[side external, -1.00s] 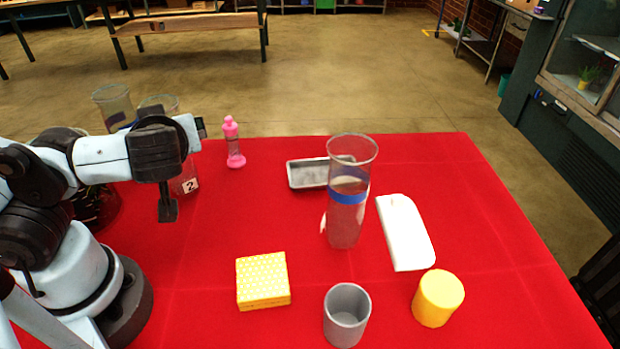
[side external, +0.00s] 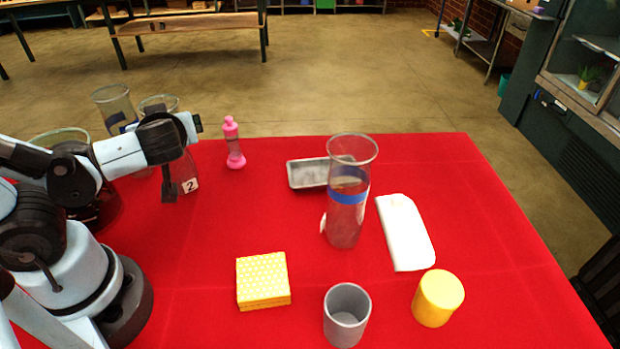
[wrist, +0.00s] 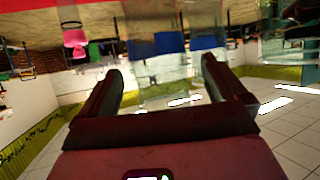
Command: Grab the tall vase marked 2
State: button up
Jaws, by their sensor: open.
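The tall clear glass vase marked 2 (side external: 184,170) stands at the back left of the red table in the side view. Its white tag with a 2 shows low on its side, and its rim shows above my wrist. My gripper (side external: 170,194) is in front of it and hides much of its body. In the wrist view my gripper (wrist: 160,70) is open, with its fingers spread apart. Clear glass with blue bands shows beyond and between the fingers. I cannot tell whether the fingers touch it.
Another tall vase (side external: 113,104) stands close behind at left; a wide glass rim (side external: 58,134) shows behind my arm. A pink bottle (side external: 232,145) stands to the right. A blue-banded vase (side external: 345,215), grey tray (side external: 305,184), yellow box (side external: 262,280) and grey cup (side external: 346,318) are farther right.

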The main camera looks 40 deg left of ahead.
jog(key=shift+x, duration=1.8)
jog(key=shift+c, duration=0.4)
grip_shut()
